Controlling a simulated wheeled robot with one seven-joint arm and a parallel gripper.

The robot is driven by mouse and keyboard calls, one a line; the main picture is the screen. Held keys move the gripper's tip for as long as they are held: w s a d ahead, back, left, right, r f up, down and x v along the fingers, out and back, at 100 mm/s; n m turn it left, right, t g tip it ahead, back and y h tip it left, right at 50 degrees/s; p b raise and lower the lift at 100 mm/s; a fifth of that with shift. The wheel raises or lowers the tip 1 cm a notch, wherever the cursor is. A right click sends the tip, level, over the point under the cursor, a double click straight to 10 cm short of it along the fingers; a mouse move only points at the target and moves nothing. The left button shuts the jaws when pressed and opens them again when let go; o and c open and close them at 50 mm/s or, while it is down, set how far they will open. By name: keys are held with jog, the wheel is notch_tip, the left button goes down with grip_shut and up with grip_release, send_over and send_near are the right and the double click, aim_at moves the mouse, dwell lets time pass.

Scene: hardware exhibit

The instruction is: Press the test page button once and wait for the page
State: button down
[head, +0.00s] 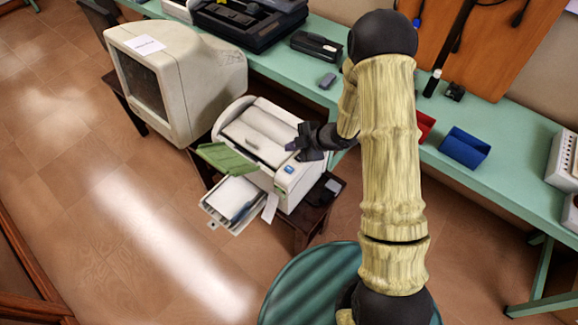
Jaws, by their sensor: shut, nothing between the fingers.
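A white printer (262,133) stands on a small dark stool beside the green bench. A small blue button or label (288,169) shows on its front right corner; which it is cannot be told at this size. A green flap (226,159) is folded out at the front, and a tray (231,199) with white paper in it sticks out below. My gripper (292,147) is shut and empty, over the printer's right side, a little behind the blue spot in the picture. Whether it touches the printer is unclear.
A large old monitor (180,80) stands left of the printer. The green bench (325,100) runs behind, with a blue bin (464,148), a red bin (425,126) and a stapler-like black device (317,46). A white tag (270,207) hangs at the printer's front. The floor at left is clear.

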jog(key=shift+f, duration=0.1)
jog(key=b, duration=0.7)
send_over(292, 170)
notch_tip(292, 170, down, 8)
jog(key=shift+w+d+r, duration=0.1)
jog(key=shift+f, duration=0.4)
dwell(1.4)
jog(key=shift+f+b, duration=0.4)
jog(key=shift+w, duration=0.1)
jog(key=shift+s, duration=0.2)
